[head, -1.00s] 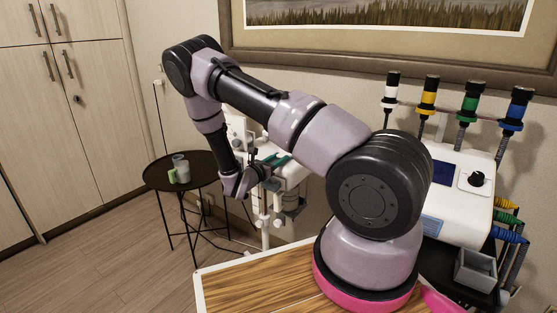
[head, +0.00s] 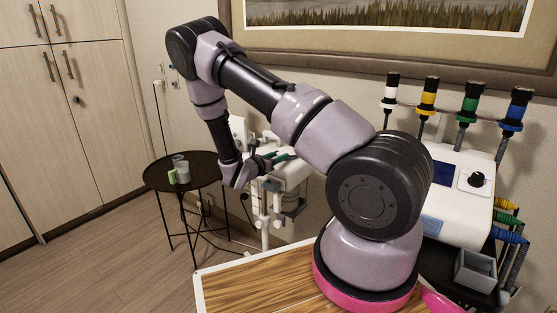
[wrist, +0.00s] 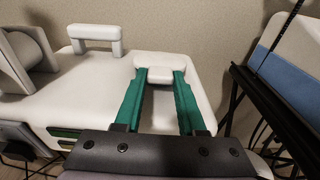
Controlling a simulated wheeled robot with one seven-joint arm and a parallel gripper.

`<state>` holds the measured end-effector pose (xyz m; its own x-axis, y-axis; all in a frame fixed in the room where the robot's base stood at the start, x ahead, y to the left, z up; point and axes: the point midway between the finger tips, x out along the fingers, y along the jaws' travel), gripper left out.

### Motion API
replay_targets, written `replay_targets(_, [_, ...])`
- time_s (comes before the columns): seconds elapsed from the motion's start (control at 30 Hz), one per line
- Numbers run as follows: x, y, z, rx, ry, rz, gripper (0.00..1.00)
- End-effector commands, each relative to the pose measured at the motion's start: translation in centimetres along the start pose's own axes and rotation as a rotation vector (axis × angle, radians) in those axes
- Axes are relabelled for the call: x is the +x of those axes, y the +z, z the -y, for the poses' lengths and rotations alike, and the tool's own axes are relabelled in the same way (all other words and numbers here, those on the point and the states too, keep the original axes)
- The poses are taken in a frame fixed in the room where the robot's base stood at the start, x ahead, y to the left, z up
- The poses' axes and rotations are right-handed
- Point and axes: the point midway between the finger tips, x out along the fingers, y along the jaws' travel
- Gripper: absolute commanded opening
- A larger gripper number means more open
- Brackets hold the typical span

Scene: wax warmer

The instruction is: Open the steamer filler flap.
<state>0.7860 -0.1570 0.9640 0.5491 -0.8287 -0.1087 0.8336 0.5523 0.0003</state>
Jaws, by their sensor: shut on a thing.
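The steamer is the white machine (head: 292,178) behind my arm in the head view, and its white top (wrist: 90,85) fills much of the wrist view. The filler flap (wrist: 160,62) appears as a small white piece with a rounded front tab at the far end of the top. My gripper (wrist: 160,75) has green fingers, shut on this tab with one fingertip at each side. My gripper also shows at the steamer top in the head view (head: 277,158), partly hidden by my wrist. I cannot tell how far the flap is raised.
A white handle (wrist: 95,35) stands on the steamer top, left of the flap. A round black table (head: 160,178) with cups (head: 180,170) is left of the steamer. A white device with coloured handpieces (head: 455,185) is at the right. The wall is close behind.

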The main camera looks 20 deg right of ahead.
Motion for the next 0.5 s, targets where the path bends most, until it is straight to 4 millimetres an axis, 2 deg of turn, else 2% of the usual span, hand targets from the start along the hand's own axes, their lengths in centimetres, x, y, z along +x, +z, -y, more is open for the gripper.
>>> replay_targets(0.5, [1.1,5.0,0.0,0.007,0.001,-0.418,0.0])
